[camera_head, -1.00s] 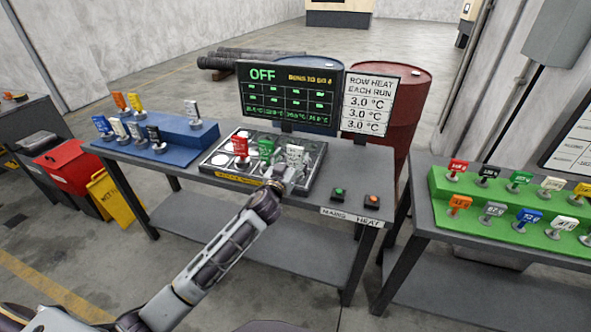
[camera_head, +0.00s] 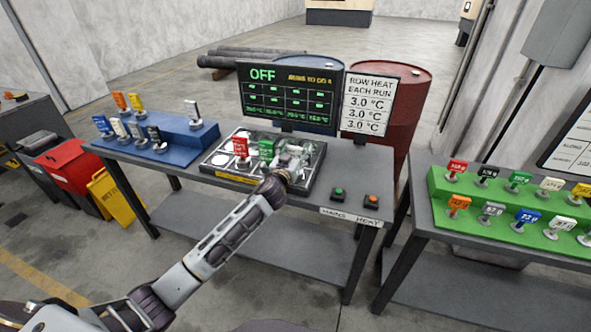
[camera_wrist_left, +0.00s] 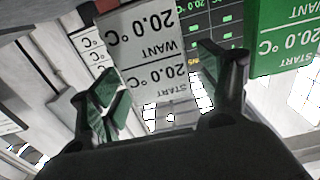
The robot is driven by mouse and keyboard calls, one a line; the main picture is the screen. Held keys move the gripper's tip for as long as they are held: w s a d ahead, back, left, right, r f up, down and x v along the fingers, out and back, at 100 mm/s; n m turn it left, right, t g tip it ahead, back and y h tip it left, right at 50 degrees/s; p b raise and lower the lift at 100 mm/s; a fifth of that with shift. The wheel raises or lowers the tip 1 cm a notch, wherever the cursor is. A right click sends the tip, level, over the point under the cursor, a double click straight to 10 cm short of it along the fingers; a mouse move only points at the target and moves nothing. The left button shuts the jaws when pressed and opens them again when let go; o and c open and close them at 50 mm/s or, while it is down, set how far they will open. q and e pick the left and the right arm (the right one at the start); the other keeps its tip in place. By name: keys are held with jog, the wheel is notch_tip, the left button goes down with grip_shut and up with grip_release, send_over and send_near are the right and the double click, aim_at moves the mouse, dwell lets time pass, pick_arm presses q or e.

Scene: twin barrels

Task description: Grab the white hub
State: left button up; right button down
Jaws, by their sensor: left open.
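The white hub (camera_wrist_left: 150,55), a white tag reading START and WANT 20.0 °C, fills the middle of the left wrist view, upside down there. It stands on the dark tray (camera_head: 222,179) on the middle table, right of a green hub (camera_head: 266,149) and a red hub (camera_head: 240,147). My left gripper (camera_head: 291,160) is at the white hub and covers much of it in the head view. In the left wrist view its two fingers (camera_wrist_left: 160,88) are apart, one on each side of the white tag. Contact cannot be told. My right gripper is not in view.
The green hub's tag (camera_wrist_left: 287,35) is close beside the right finger. A display reading OFF (camera_head: 290,95) and a heat sign (camera_head: 368,104) stand behind the tray. A blue stand (camera_head: 165,130) and a green stand (camera_head: 500,207) hold several hubs. Two buttons (camera_head: 355,198) sit at the table's right.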

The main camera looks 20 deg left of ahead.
pick_arm(q)
grip_shut()
jog(key=shift+r, duration=0.1)
dwell(0.8)
